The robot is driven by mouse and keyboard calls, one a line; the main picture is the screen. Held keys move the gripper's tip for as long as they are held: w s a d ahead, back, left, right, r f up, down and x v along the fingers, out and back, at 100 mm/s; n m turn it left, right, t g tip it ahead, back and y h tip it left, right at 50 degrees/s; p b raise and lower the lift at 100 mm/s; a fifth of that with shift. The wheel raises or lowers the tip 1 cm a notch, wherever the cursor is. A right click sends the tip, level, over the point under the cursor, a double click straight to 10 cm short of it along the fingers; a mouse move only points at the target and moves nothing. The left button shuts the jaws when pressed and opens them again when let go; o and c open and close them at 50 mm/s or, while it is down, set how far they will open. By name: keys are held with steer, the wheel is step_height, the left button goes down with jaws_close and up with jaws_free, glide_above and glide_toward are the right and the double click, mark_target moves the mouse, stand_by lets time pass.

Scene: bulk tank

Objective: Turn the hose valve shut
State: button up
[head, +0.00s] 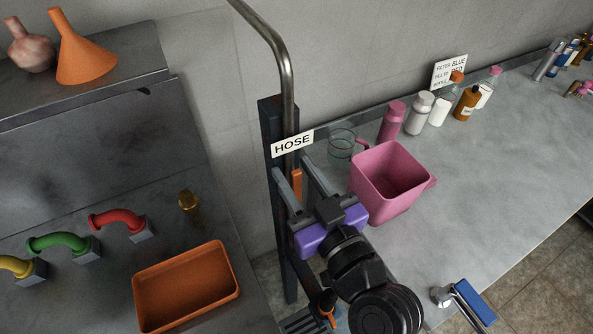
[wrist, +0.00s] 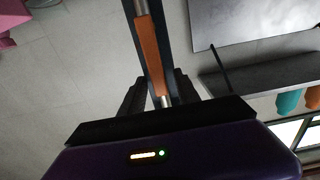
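The hose valve's orange lever (head: 297,182) shows in the head view below the HOSE sign (head: 293,144), on the metal pipe (head: 288,85) that runs down a dark post (head: 275,200). The lever lies lengthwise along the pipe. In the wrist view the orange lever (wrist: 152,55) runs up the middle, in front of the pipe. My gripper (head: 291,167) is open, its two fingers apart on either side of the lever. In the wrist view the open gripper (wrist: 158,88) shows gaps between the fingers and the lever. The valve body is hidden.
A pink bin (head: 385,185) stands on the counter (head: 470,180) close right of my gripper, with a glass beaker (head: 342,143) behind it. An orange tray (head: 187,287) and coloured pipe elbows (head: 118,220) lie left. Several bottles stand along the back wall.

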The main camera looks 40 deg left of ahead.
jaws_close()
stand_by(1.4)
